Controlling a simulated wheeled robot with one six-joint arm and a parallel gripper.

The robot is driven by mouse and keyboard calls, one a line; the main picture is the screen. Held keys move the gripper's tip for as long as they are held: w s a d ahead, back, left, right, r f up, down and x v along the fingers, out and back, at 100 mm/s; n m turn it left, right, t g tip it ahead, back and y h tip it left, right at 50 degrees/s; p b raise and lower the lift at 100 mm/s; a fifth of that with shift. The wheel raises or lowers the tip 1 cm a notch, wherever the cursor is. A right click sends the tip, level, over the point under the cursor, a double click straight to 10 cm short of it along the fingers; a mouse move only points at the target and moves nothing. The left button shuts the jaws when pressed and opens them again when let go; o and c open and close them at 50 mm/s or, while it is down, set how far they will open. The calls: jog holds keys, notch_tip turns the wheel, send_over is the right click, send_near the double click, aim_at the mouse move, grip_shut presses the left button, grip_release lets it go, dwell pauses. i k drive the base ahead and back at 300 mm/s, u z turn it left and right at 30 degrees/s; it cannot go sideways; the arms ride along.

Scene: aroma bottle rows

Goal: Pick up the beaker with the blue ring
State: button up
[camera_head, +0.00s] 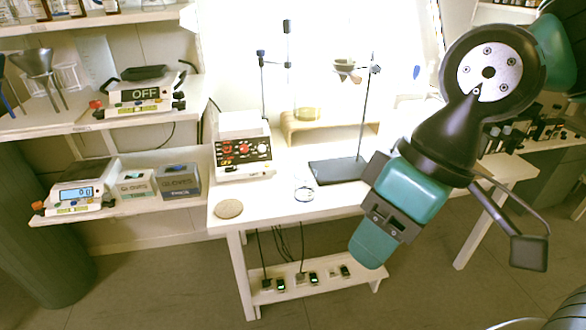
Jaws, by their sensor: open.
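A small clear glass beaker (304,191) stands upright on the white table, left of the dark stand base. A dark, possibly bluish ring shows around it, but the colour is too small to be sure of. A larger clear beaker (306,113) with a yellowish bottom stands further back on a wooden riser.
A stand with a dark base (338,170) and tall rod is just right of the small beaker. A round tan cork mat (228,208) lies front left. A hotplate device (242,150) stands behind it. Shelves with a scale (80,195) and glove boxes (178,181) are left.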

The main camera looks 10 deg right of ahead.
aim_at(305, 178)
jog(key=z, duration=0.25)
jog(key=k, duration=0.35)
jog(key=u, duration=1.25)
jog(key=i, duration=1.3)
jog(key=z, duration=0.55)
